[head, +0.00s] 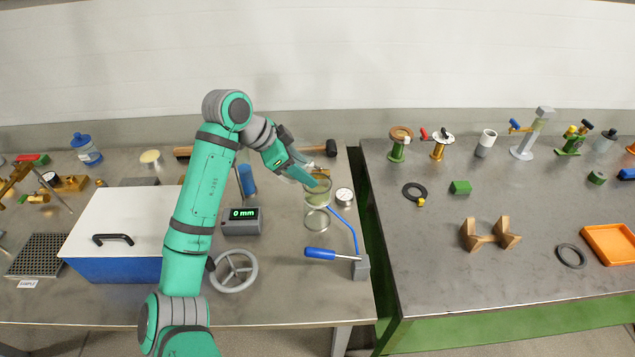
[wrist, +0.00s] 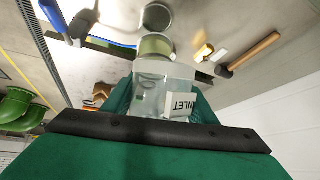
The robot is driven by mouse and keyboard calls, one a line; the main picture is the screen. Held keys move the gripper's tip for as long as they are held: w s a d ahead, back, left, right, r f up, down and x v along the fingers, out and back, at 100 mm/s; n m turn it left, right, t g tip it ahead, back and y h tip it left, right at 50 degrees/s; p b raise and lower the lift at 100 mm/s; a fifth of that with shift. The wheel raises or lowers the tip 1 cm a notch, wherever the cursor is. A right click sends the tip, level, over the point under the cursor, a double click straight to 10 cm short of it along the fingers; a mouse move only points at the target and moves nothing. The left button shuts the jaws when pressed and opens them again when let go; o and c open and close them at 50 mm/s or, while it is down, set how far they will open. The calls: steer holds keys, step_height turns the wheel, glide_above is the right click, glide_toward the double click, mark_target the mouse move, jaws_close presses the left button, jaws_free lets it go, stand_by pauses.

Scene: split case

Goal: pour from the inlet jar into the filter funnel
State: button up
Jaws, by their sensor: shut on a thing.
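My gripper (wrist: 160,105) is shut on the clear inlet jar (wrist: 150,85), whose white label reads INLET, upside down in the wrist view. In the head view my gripper (head: 306,177) reaches right and down at the right end of the left bench. A round greenish vessel (wrist: 155,46), apparently the filter funnel, lies just beyond the jar in the wrist view. It overlaps the jar in the head view (head: 317,198). I cannot tell whether they touch, how far the jar tilts, or whether liquid is flowing. A clear round rim (head: 317,220) shows just in front.
A blue tube (head: 346,224) runs from near the funnel to a grey block by a blue-handled screwdriver (head: 320,253). A dial gauge (head: 344,196) stands close on the right. A gap separates the benches.

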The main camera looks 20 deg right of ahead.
steer(key=a+h, duration=0.1)
steer(key=h, duration=0.1)
steer(key=shift+a+h, duration=0.1)
steer(key=shift+h, duration=0.2)
steer(key=shift+w+a+f+h, duration=0.1)
steer(key=shift+a+f+h, duration=0.2)
steer(key=shift+f+h, duration=0.5)
steer(key=shift+w+a+r+h, duration=0.1)
steer(key=shift+a+r+h, duration=0.1)
steer(key=shift+h, duration=0.7)
steer(key=shift+a+n, duration=0.25)
steer(key=shift+n, duration=0.05)
steer(key=shift+d+h, duration=0.1)
steer(key=shift+h, duration=0.2)
steer(key=shift+d, duration=0.15)
